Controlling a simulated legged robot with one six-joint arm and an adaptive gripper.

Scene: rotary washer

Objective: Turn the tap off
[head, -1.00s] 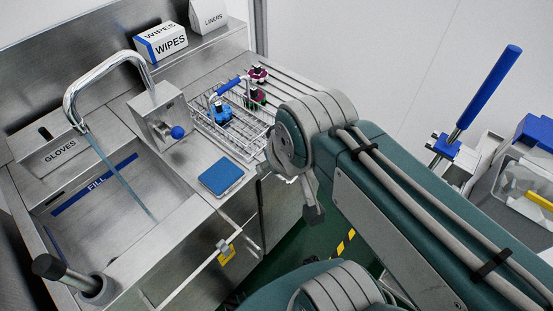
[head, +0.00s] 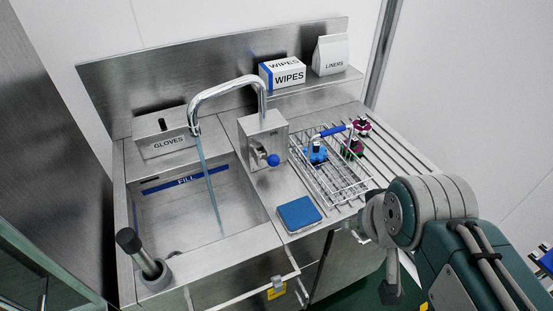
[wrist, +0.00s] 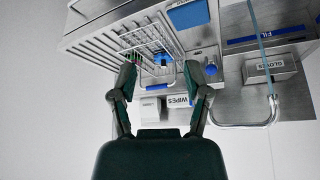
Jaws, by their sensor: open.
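The chrome tap spout (head: 228,92) arches over the sink basin (head: 165,210). A bluish water stream (head: 208,185) runs from it into the basin. The tap's steel box (head: 262,130) carries a short lever with a blue knob (head: 273,160) on its front. In the wrist view the scene is upside down. It shows the blue knob (wrist: 211,70) just beyond the right fingertip, the spout (wrist: 245,125) and the stream (wrist: 260,25). My gripper (wrist: 166,72) is open and empty, apart from the knob. In the head view, my arm is at lower right, and I cannot make out the fingers clearly.
A blue sponge (head: 299,213) lies on the front counter. The gloves box (head: 163,135), wipes box (head: 283,75) and liners bag (head: 331,55) stand behind. A dark-topped handle (head: 140,255) rises at front left.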

